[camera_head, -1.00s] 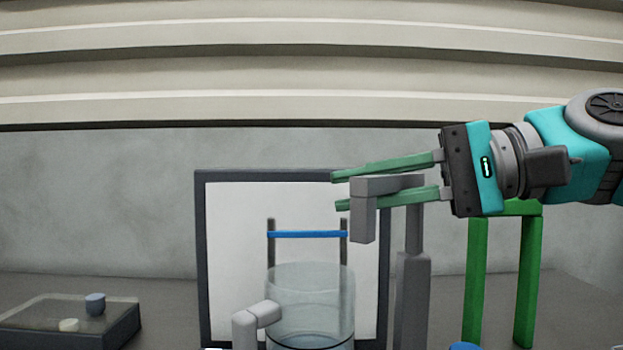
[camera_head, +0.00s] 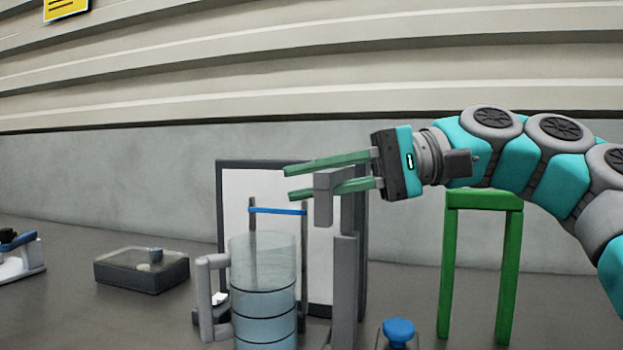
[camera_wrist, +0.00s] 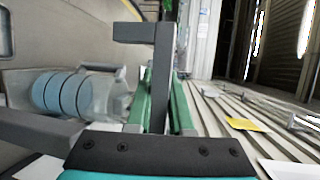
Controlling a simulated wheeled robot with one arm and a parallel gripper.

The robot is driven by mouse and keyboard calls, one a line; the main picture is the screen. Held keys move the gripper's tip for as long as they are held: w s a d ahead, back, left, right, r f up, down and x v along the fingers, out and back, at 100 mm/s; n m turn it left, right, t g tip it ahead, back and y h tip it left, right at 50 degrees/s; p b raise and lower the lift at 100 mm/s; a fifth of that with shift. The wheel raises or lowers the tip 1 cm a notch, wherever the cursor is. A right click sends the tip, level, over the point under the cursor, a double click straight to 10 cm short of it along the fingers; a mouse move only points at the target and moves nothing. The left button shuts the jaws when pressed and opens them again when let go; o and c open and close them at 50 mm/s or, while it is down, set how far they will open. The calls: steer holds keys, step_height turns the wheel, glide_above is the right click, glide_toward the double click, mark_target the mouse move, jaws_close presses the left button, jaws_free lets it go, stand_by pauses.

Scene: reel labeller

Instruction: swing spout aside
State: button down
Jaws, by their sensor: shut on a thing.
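The grey spout (camera_head: 327,182) is a bent bar on top of a grey post (camera_head: 345,270). Its short end hangs down. My gripper (camera_head: 290,182) reaches in from the right, with one green finger on either side of the spout's bar, and is shut on it. In the wrist view the spout (camera_wrist: 160,70) stands between my green fingers (camera_wrist: 158,105). A clear jug (camera_head: 264,285) with dark rings and a grey handle (camera_head: 205,295) stands below, left of the spout's hanging end. The exact contact between the fingers and the bar is partly hidden.
A dark-framed white panel (camera_head: 235,200) with a blue bar (camera_head: 278,211) stands behind the jug. A green frame (camera_head: 483,200) and a blue knob (camera_head: 399,330) are at the right. A flat dark box (camera_head: 140,272) lies at the left, with bare counter between.

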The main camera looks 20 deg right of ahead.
steer(key=shift+s+f+g, duration=0.1)
steer(key=shift+g, duration=0.3)
steer(key=c, duration=0.8)
jaws_free()
steer(key=shift+d, duration=0.1)
steer(key=shift+r, duration=0.2)
